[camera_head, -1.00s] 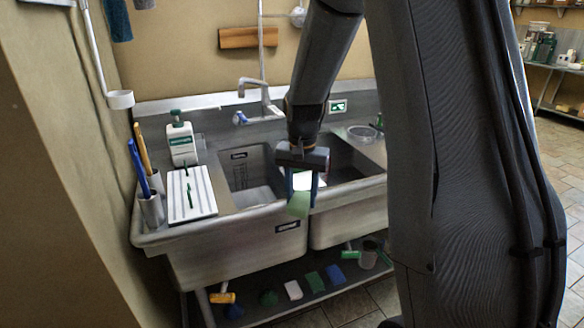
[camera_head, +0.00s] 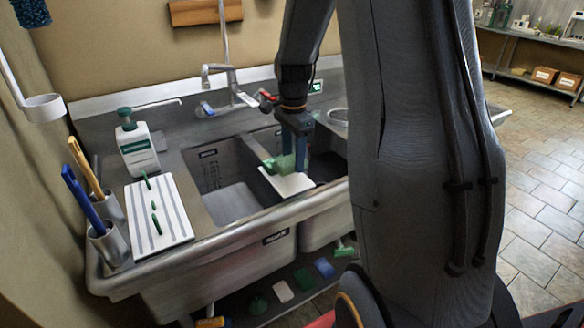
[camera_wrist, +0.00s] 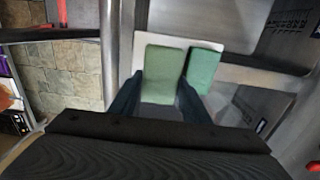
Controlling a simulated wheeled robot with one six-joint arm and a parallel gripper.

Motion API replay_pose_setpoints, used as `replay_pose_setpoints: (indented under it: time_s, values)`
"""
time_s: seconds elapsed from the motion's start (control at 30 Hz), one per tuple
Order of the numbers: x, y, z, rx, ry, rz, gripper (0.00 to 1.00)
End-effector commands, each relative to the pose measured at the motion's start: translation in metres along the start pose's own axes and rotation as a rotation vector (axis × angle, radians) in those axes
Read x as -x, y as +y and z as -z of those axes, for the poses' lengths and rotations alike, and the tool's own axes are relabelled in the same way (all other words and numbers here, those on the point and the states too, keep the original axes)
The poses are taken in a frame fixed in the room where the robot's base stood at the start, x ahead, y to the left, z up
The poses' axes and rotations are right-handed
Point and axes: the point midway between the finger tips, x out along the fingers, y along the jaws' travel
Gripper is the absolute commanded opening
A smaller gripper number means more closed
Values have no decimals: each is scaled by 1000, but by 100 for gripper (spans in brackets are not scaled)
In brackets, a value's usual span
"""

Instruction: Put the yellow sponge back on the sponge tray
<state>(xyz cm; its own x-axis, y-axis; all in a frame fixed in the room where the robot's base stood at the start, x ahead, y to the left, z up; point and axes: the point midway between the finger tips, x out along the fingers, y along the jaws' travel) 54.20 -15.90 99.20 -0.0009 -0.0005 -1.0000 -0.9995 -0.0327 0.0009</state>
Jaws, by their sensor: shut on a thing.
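My gripper (camera_head: 293,165) points down over the sink divider. No sponge looks clearly yellow. The white sponge tray (camera_head: 290,185) lies at the divider between the two basins; its rim also shows in the wrist view (camera_wrist: 180,42). A darker green sponge (camera_wrist: 203,69) is on the tray, right of the held one in the wrist view. The held sponge is over the tray; I cannot tell if it touches.
A faucet (camera_head: 226,76) stands behind the sink. A striped white board (camera_head: 158,232), a soap bottle (camera_head: 138,150) and brush holders (camera_head: 108,245) are at the left. Blocks and brushes lie on the shelf below. The left basin (camera_head: 228,203) looks empty.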

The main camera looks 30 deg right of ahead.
Motion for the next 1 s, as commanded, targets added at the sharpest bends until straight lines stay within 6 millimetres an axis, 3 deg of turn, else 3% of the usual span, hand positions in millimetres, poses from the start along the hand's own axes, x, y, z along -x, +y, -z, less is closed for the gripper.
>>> replay_pose_setpoints:
  time_s: [0.33, 0.77, 0.8, 0.83, 1.0]
  values:
    - [-40, 0, 0, 1, 0, -1, 18]
    - [-47, 0, 0, 2, 0, 0, 18]
    - [-48, 0, 0, 2, 0, 0, 44]
    - [-48, 0, 0, 2, 0, 1, 49]
    - [-47, 0, 0, 2, 0, 1, 50]
